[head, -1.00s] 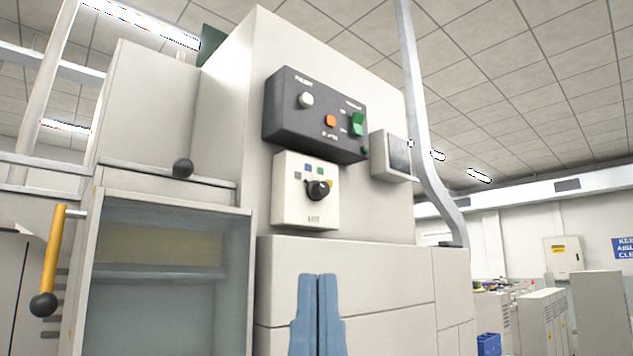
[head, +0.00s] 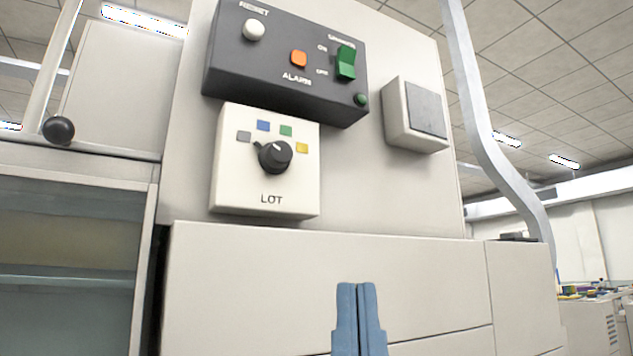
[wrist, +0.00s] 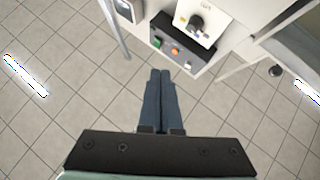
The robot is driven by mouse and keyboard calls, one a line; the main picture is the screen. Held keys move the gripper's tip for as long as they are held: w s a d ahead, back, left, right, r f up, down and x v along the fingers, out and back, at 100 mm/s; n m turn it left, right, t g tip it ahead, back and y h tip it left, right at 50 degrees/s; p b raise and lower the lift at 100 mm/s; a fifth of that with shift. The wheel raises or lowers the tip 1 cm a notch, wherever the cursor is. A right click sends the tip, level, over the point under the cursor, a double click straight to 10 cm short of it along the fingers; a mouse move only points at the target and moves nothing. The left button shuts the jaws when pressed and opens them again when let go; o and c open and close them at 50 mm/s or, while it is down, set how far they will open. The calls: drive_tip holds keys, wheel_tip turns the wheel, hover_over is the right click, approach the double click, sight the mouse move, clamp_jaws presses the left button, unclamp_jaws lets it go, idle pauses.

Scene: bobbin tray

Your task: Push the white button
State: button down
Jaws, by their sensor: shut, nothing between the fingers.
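The white button (head: 253,29) is a round knob under the word RESET, at the upper left of a dark control box (head: 225,68) on the machine's front. An orange ALARM button (head: 298,58) and a green rocker switch (head: 346,62) sit to its right on the same box. My gripper (head: 359,287) is shut and empty, its blue fingers together. In the head view it appears low, below the control box and to the right of the white button. In the wrist view my gripper (wrist: 160,72) points towards the control box (wrist: 163,30), apart from it.
A white LOT box (head: 225,185) with a black dial (head: 275,156) is mounted below the control box. A grey-faced box (head: 425,110) juts out to the right, beside a bent pipe (head: 484,130). A glass-fronted cabinet (head: 148,230) stands at left.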

drive_tip(key=w+a+r+m+g+h+p, duration=0.1)
drive_tip(key=w+a+r+m+p, duration=0.1)
drive_tip(key=r+m+p, duration=0.5)
drive_tip(key=w+a+r+m+g+h+p, duration=0.1)
drive_tip(key=r+m+p, duration=0.7)
drive_tip(key=r, duration=1.2)
drive_tip(key=w+a+r+m+g+p, duration=0.2)
drive_tip(key=w+a+r+m+p, duration=0.2)
drive_tip(key=r+m+p, duration=0.4)
wheel_tip(320, 180, up, 6)
drive_tip(key=w+p, duration=0.1)
drive_tip(key=p, duration=0.3)
drive_tip(key=shift+a+f+h, duration=0.2)
drive_tip(key=shift+a+h, duration=0.2)
